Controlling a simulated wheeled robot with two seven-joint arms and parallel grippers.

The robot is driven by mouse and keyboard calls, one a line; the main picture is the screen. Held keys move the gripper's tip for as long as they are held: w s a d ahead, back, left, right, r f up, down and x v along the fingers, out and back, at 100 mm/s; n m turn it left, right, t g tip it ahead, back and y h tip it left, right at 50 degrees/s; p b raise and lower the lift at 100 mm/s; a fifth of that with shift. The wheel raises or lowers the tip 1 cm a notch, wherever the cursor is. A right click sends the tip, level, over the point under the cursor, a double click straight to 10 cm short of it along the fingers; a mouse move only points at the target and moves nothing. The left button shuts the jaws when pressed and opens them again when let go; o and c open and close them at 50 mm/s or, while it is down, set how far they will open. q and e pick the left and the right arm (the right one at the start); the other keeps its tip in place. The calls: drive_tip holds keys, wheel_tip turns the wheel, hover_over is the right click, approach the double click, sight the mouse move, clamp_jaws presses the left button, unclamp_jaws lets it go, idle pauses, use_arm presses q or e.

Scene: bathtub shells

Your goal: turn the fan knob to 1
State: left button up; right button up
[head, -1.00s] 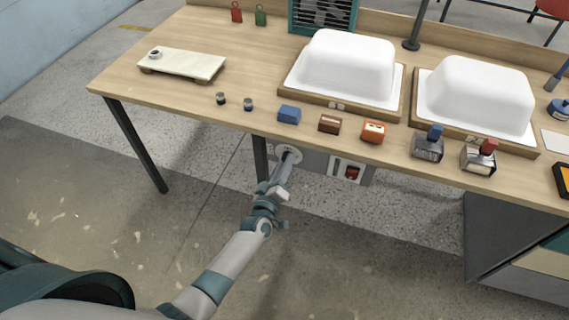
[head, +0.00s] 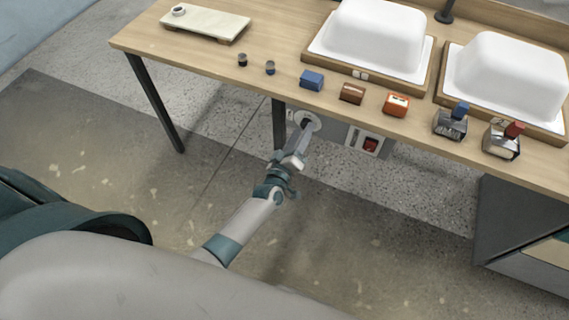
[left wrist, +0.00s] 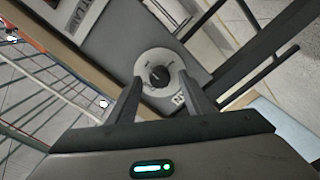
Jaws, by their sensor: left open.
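The fan knob is a dark knob (left wrist: 158,76) on a round white dial (left wrist: 146,62), fixed to a grey panel under the table edge. In the head view the dial (head: 310,119) shows just below the tabletop, partly covered by my left gripper. My left gripper (head: 303,130) reaches up to it from below. In the left wrist view its two dark fingers are apart, one on each side of the knob. I cannot tell whether they touch it. The dial's marks are too small to read. My right gripper is in neither view.
The wooden table (head: 205,60) carries two white tub shells (head: 372,38), several small blocks, and stamp-like pieces along its front edge. A red switch (head: 370,146) sits on the panel right of the dial. A table leg (head: 279,125) stands just left of it. The floor in front is clear.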

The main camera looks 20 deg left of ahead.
use_arm(q)
drive_tip(key=s+b, duration=0.2)
drive_tip(key=s, duration=1.4)
drive_tip(key=shift+a, duration=0.25)
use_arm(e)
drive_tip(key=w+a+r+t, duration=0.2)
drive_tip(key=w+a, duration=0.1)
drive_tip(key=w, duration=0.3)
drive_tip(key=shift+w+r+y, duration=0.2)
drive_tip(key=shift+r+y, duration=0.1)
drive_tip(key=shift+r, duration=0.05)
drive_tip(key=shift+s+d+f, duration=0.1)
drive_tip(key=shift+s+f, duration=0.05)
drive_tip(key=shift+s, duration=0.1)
use_arm(q)
drive_tip(key=s+d+f+m+g+h, duration=0.1)
drive_tip(key=s+d+f+m+g, duration=0.15)
drive_tip(key=f, duration=0.75)
drive_tip(key=s+d+f+m+g+h, duration=0.1)
drive_tip(key=s+f+m+g, duration=0.25)
drive_tip(key=f, duration=0.65)
drive_tip(key=s+a+f+m+g, duration=0.1)
drive_tip(key=s+f+m+g, duration=0.4)
drive_tip(key=s+f, duration=0.9)
wheel_tip(320, 180, down, 2)
drive_tip(key=shift+s+f+m+y, duration=0.2)
drive_tip(key=shift+s+m+y, duration=0.2)
drive_tip(key=shift+m, duration=0.3)
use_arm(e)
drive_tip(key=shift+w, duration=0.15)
